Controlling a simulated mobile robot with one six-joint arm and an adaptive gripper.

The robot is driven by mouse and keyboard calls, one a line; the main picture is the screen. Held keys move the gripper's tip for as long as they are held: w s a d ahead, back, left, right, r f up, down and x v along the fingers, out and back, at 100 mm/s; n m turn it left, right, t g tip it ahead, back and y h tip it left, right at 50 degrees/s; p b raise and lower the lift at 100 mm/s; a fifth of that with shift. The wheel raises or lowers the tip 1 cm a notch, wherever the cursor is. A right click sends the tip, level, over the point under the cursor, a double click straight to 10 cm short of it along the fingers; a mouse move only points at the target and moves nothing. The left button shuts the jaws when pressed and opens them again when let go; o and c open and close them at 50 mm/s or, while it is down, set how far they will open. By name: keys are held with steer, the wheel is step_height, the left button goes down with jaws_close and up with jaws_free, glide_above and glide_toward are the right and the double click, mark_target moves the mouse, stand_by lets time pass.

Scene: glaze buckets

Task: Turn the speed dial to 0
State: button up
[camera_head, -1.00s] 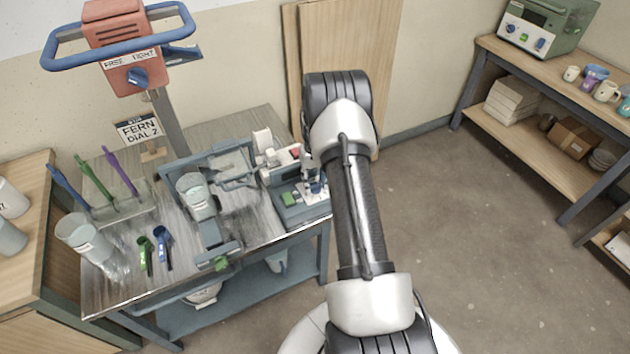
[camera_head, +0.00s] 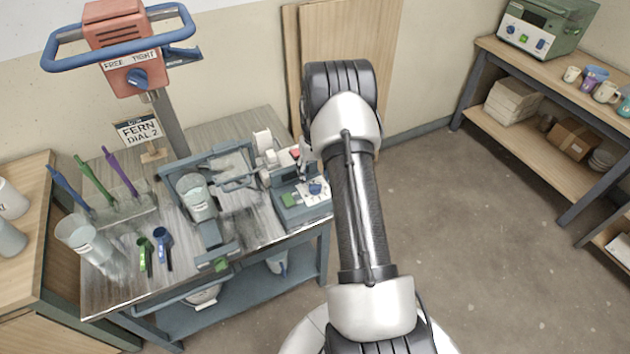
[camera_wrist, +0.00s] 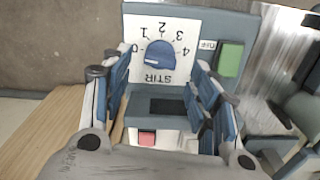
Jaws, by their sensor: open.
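The speed dial (camera_wrist: 159,56) is a blue knob on a white plate marked STIR, with numbers 0 to 4 around it, upside down in the wrist view. I cannot tell which number it points at. In the head view the dial (camera_head: 315,188) shows on the front of the grey-blue mixer control box (camera_head: 292,212). My gripper (camera_wrist: 160,76) is open and empty, its blue-padded fingers on either side of the dial in the picture, with a visible gap to it. In the head view my arm hides most of the gripper.
A green switch (camera_wrist: 230,59) marked OFF sits beside the dial plate, and a red button (camera_wrist: 147,138) shows below. A clear beaker (camera_head: 197,198) stands on the mixer. A sign (camera_head: 139,130) reads "FERN DIAL 2".

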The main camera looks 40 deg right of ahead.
mark_target(315, 184)
step_height(315, 184, up, 8)
steer(key=shift+r, duration=0.2)
stand_by(0.5)
